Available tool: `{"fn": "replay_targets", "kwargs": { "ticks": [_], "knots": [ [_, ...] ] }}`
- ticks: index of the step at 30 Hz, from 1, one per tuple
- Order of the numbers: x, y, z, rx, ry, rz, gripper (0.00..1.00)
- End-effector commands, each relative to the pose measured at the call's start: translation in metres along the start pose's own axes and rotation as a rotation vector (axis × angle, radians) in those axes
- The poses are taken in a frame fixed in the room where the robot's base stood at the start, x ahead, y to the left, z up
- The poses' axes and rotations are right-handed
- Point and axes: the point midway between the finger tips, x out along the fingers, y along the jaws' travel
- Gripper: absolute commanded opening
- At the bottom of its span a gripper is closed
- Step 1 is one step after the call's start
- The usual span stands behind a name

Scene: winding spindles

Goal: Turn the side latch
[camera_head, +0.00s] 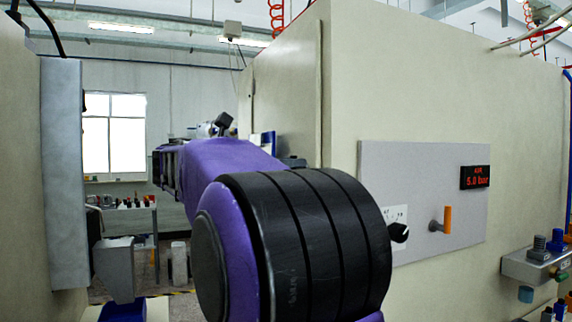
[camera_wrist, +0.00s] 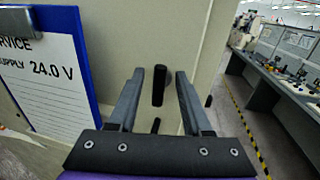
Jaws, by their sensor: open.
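A black upright bar (camera_wrist: 159,85), which looks like the side latch, stands against a beige cabinet side in the wrist view. My gripper (camera_wrist: 158,74) is open, with one grey finger on each side of the bar. A gap shows between the bar and each finger, and I cannot tell how deep the bar sits between them. A smaller dark piece (camera_wrist: 155,126) shows below the bar. In the head view my purple arm reaches to the left past the cabinet corner, and the latch cannot be made out there.
A blue clipboard (camera_wrist: 88,60) with a "24.0 V" sheet hangs left of my gripper. The large cabinet (camera_head: 420,90) carries a grey panel with an orange-handled lever (camera_head: 447,219), a black knob (camera_head: 399,232) and a pressure display (camera_head: 475,177).

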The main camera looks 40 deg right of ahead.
Motion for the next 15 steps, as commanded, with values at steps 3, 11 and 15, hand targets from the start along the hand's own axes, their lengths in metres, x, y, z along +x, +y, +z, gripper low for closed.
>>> {"fn": "replay_targets", "kwargs": {
  "ticks": [3, 11, 15],
  "knots": [
    [0.0032, 0.0004, -0.0001, 0.0, 0.0, 0.001, 0.49],
    [0.0031, 0.0004, -0.0001, 0.0, 0.0, 0.001, 0.4],
    [0.003, 0.0004, -0.0001, 0.0, 0.0, 0.001, 0.15]
  ]
}}
